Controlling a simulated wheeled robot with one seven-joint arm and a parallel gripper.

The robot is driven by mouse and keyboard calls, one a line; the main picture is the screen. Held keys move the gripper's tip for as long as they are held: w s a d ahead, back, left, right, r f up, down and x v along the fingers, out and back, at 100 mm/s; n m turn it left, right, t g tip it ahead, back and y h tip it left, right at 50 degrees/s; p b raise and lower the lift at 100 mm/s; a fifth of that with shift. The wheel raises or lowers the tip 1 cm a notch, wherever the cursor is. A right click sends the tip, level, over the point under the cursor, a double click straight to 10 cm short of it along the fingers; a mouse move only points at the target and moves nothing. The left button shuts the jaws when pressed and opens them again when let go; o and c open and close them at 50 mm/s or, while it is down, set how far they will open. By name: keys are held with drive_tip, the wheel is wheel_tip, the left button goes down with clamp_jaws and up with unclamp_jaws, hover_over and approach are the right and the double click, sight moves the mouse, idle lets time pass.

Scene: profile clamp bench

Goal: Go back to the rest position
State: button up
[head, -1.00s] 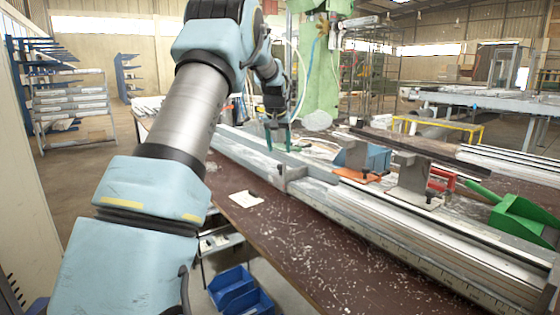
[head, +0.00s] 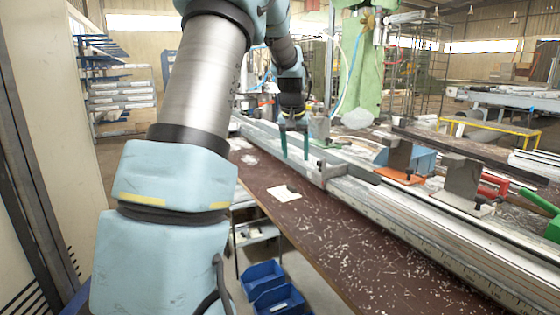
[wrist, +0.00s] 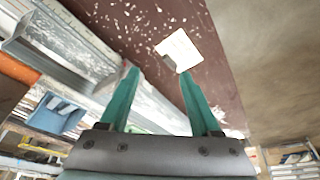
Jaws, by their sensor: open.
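My gripper (head: 294,142) has two green fingers and hangs at the end of my blue-grey arm, above the left part of the bench. The fingers are apart with nothing between them. In the wrist view my gripper (wrist: 158,72) is also open and empty. Past its fingertips lie the brown bench top (wrist: 120,25) and a white paper (wrist: 180,50) with a small dark object on it. The long metal profile rail (head: 385,215) runs along the bench beside the gripper.
Clamp blocks stand on the rail, one with an orange base (head: 400,178) and one grey (head: 461,182). Metal shavings litter the brown bench top (head: 345,245). Blue bins (head: 265,280) stand below the bench. A rack (head: 118,95) stands at the far left.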

drive_tip(key=s+a+f, duration=0.3)
drive_tip(key=s+a, duration=0.1)
drive_tip(key=s, duration=0.5)
drive_tip(key=s+a+f+n+g, duration=0.1)
drive_tip(key=s+a+f, duration=0.2)
drive_tip(key=s, duration=0.7)
drive_tip(key=s+a+f, duration=0.3)
drive_tip(key=s+a, duration=0.3)
drive_tip(key=s, duration=0.3)
drive_tip(key=shift+s+a+f+n+g+y, duration=0.2)
drive_tip(key=shift+a+n+g+y, duration=0.1)
drive_tip(key=shift+n+g+y, duration=0.1)
drive_tip(key=shift+c, duration=0.3)
